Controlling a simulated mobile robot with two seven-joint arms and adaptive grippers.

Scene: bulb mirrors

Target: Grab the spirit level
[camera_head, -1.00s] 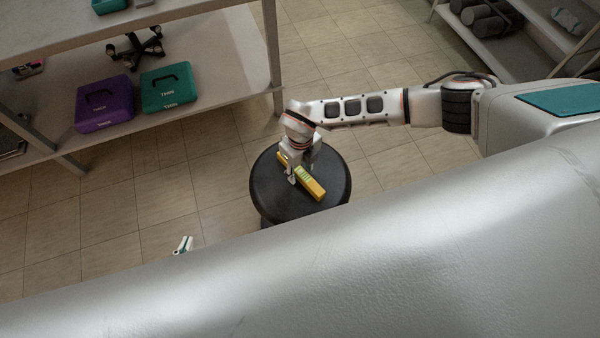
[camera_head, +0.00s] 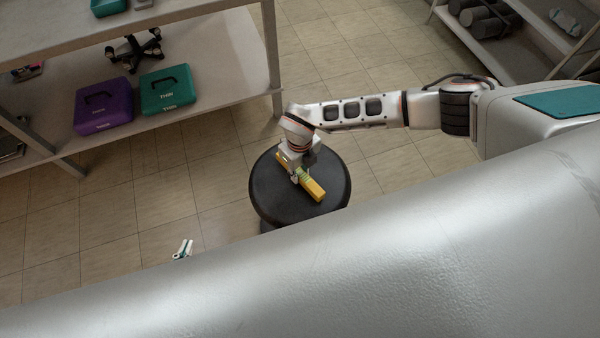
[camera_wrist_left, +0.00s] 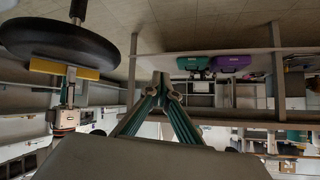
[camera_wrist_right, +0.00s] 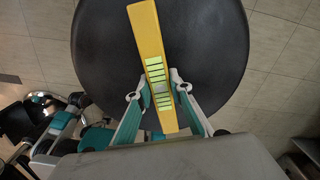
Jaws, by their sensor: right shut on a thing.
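The spirit level is a yellow bar (camera_head: 314,190) with green markings, lying across the black round stool seat (camera_head: 268,205). In the right wrist view the level (camera_wrist_right: 149,38) runs between the fingers of my right gripper (camera_wrist_right: 158,90), one on each side, shut on its striped middle. In the head view my right gripper (camera_head: 296,177) covers part of the level. The level also shows against the seat in the left wrist view (camera_wrist_left: 52,68). My left gripper (camera_wrist_left: 163,78) has its fingertips together and is empty; its tips show low in the head view (camera_head: 183,247).
A shelf (camera_head: 215,75) at the upper left holds a purple case (camera_head: 104,105) and a teal case (camera_head: 167,90). Another rack (camera_head: 510,50) stands at the upper right. Tiled floor around the stool is clear. My silver body hides the bottom of the head view.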

